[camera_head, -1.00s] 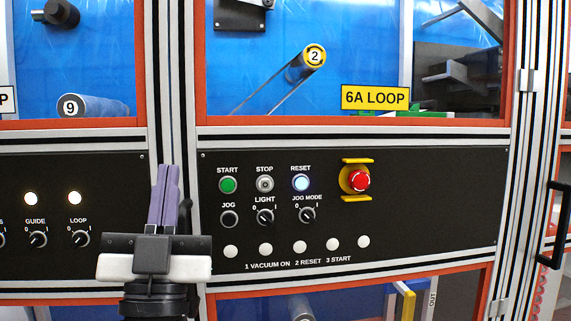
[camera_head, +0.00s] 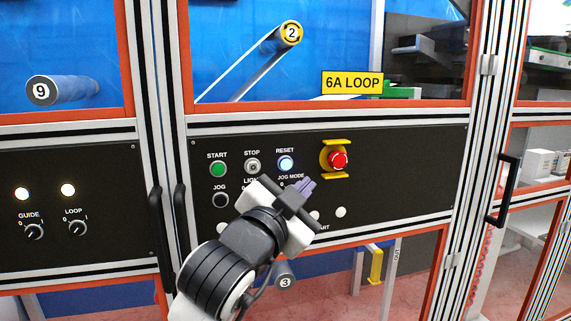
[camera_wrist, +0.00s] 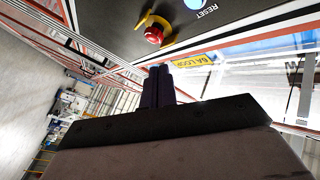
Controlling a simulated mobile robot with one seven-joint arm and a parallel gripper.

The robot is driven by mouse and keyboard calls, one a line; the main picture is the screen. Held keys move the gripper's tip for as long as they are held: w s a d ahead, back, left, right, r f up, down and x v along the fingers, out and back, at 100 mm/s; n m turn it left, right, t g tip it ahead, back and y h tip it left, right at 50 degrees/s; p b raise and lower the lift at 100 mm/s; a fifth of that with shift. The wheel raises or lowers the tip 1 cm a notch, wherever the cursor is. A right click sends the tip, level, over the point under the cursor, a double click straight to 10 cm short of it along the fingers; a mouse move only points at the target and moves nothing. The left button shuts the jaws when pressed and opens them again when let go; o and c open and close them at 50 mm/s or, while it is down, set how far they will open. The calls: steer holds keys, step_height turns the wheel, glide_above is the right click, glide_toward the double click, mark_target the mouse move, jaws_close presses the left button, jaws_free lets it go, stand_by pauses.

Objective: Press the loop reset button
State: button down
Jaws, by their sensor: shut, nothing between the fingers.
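The lit blue-white RESET button (camera_head: 286,163) sits in the top row of the black control panel, below the yellow 6A LOOP sign (camera_head: 352,83). In the wrist view the RESET button (camera_wrist: 195,4) shows at the top edge. My gripper (camera_head: 305,186) is shut and empty, with its purple fingers just below and right of the button in the head view. I cannot tell its distance from the panel. My arm hides parts of the JOG MODE and LIGHT knobs.
A red emergency stop (camera_head: 338,160) with yellow guards is right of RESET. It also shows in the wrist view (camera_wrist: 154,34). The green START button (camera_head: 218,169) and STOP button (camera_head: 252,166) are to the left. Black door handles (camera_head: 504,190) stick out.

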steer(key=shift+w+a, duration=0.45)
steer(key=shift+w, duration=0.95)
steer(key=shift+w+a, duration=0.5)
steer(key=shift+w, duration=0.85)
steer(key=shift+w+a, duration=0.45)
steer(key=shift+w, duration=0.95)
steer(key=shift+w, duration=0.15)
steer(key=shift+w+a, duration=0.1)
steer(key=shift+w, duration=0.15)
steer(key=shift+w+a, duration=0.2)
steer(key=shift+w, duration=0.2)
steer(key=shift+s, duration=0.1)
steer(key=shift+s+d, duration=0.25)
steer(key=shift+s, duration=0.45)
steer(key=s, duration=0.1)
steer(key=s+d, duration=0.1)
steer(key=s, duration=0.1)
steer(key=s+b, duration=0.1)
steer(key=shift+s+d, duration=0.3)
steer(key=shift+s, duration=0.1)
